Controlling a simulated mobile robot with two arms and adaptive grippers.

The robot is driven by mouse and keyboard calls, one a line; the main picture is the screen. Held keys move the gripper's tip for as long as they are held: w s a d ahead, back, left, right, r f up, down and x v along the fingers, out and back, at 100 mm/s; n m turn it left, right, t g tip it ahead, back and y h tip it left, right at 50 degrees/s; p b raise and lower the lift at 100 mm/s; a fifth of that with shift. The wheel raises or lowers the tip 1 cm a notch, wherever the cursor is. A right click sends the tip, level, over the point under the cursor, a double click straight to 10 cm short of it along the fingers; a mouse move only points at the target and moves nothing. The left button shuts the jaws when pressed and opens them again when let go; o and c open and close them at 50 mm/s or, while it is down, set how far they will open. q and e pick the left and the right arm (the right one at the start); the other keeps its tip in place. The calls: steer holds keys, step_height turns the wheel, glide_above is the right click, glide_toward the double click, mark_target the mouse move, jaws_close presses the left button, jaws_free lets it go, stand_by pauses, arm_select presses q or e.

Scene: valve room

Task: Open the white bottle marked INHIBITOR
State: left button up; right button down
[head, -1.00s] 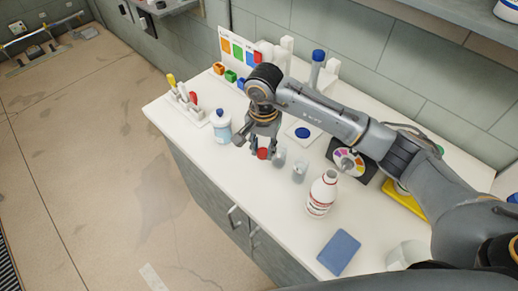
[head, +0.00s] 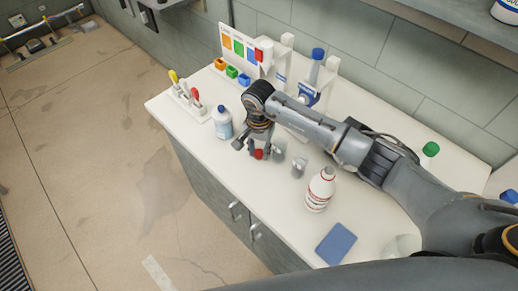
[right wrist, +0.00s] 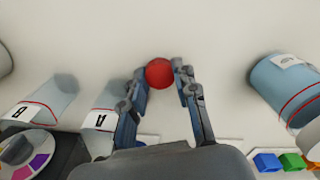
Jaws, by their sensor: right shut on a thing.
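The white bottle (head: 320,191) with red bands stands upright near the front of the counter, right of my right gripper. Its neck is bare, with no cap on it. Its label is too small to read. My right gripper (head: 259,153) points down over the counter, shut on a red cap (head: 256,155). The right wrist view shows the red cap (right wrist: 159,73) between the two fingertips, close to the counter surface; I cannot tell if it touches. My left gripper is not in view.
A blue-capped bottle (head: 222,124) stands left of the gripper. A blue pad (head: 336,243) lies at the front right. The rack with coloured handles (head: 186,97) is at the left end.

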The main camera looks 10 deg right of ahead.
mark_target(259, 153)
steer(key=c, duration=1.3)
jaws_free()
steer(key=shift+r+p, duration=0.15)
steer(key=shift+p, duration=0.15)
steer(key=shift+w+r, duration=0.1)
steer(key=shift+r, duration=0.2)
step_height(259, 153, up, 11)
steer(key=b, duration=0.3)
steer(key=shift+r+b, duration=0.15)
steer(key=shift+b, duration=0.2)
